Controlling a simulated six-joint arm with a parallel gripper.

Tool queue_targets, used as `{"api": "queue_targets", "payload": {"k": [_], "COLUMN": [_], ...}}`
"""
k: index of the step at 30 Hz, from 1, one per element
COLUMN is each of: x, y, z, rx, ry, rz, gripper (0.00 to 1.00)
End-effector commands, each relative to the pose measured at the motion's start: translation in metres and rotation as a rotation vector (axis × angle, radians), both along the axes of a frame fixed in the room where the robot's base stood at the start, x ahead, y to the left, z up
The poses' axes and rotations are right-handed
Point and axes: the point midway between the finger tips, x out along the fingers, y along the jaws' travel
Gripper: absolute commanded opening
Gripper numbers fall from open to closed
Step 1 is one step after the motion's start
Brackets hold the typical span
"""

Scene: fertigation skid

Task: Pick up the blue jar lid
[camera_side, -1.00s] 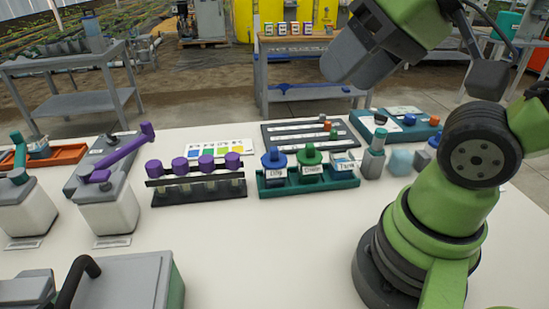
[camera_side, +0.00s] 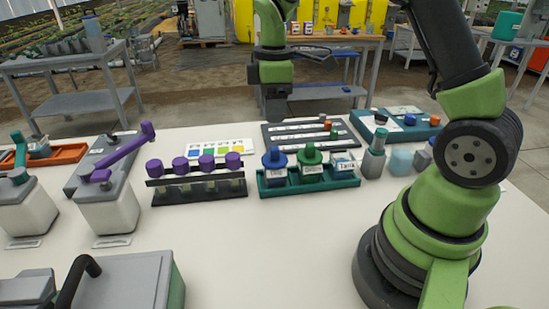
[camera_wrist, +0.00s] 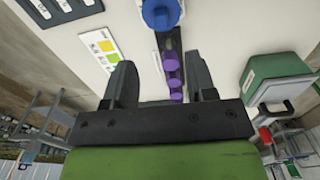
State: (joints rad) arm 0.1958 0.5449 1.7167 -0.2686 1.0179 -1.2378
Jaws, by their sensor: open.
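The blue jar lid (camera_side: 274,157) sits on a labelled jar at the left end of a teal rack (camera_side: 308,184). A green lid (camera_side: 309,155) is on the jar to its right. The blue lid also shows at the top edge of the wrist view (camera_wrist: 160,11), partly cut off. My gripper (camera_side: 275,112) hangs above the rack area, apart from the lid and pointing down. In the wrist view my gripper (camera_wrist: 161,70) has its two fingers spread wide with nothing held between them.
A dark rack with several purple-capped vials (camera_side: 206,163) stands left of the teal rack. A colour card (camera_side: 217,147) and a dark slotted tray (camera_side: 295,132) lie behind. Another teal tray (camera_side: 395,129) holds a small blue piece (camera_side: 410,120). The white table's front middle is clear.

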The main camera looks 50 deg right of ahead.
Motion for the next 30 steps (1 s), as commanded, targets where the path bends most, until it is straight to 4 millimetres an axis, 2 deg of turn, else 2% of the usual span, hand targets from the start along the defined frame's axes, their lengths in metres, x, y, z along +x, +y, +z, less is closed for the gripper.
{"api": "queue_targets", "payload": {"k": [7,14,22,30], "x": [0.000,0.000,-0.004,-0.003], "y": [-0.001,-0.001,0.000,0.000], "z": [-0.036,-0.057,-0.096,-0.103], "rx": [0.000,0.000,0.001,0.000], "ry": [0.016,0.013,0.013,0.008], "rz": [0.020,0.018,0.019,0.019], "gripper": [0.51,0.51,0.51,0.51]}}
